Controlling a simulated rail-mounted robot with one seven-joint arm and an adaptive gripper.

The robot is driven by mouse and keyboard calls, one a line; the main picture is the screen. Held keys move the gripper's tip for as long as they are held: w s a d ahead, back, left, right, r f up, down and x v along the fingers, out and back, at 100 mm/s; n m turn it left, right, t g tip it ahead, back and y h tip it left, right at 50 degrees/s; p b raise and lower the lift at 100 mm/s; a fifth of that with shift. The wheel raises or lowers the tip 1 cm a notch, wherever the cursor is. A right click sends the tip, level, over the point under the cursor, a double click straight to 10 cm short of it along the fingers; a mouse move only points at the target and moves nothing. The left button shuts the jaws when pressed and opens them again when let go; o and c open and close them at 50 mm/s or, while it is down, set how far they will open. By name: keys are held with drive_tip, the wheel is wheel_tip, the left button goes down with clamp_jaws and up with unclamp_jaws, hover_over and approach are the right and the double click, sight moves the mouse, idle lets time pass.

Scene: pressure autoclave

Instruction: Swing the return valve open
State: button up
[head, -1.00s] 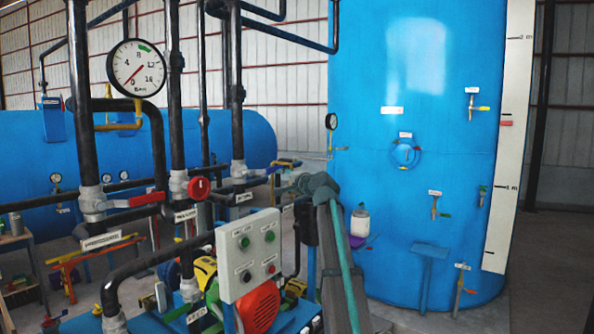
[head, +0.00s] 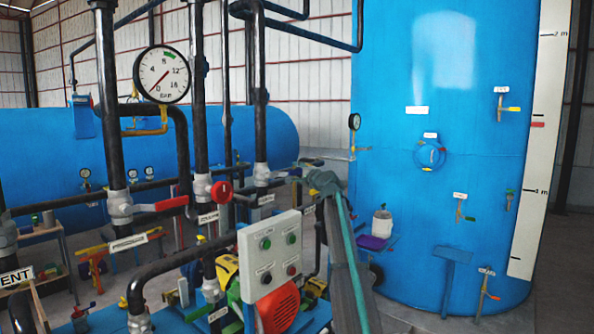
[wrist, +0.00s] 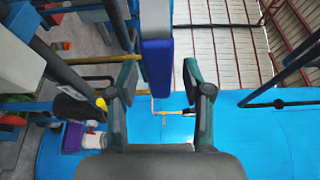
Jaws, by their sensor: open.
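Several valves sit on black pipes in the head view, and most labels are too small to read, so I cannot tell for certain which is the return valve. The valve nearest my gripper is a grey one (head: 262,176) on the right-hand upright pipe, with a tag (head: 267,199) below it. My gripper (head: 318,182) is just right of it. In the wrist view my gripper (wrist: 158,66) is open, with a finger on each side of a blue bar (wrist: 157,82), perhaps a lever's grip. I see gaps beside the bar; its depth is unclear.
A red-levered valve (head: 150,206) and a round red knob (head: 221,192) are to the left. A pressure gauge (head: 162,74) stands above. A grey button box (head: 270,254) is below, and a tall blue tank (head: 445,130) is to the right.

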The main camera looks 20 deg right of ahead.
drive_tip(key=shift+w+f, duration=0.1)
drive_tip(key=shift+w, duration=0.35)
clamp_jaws()
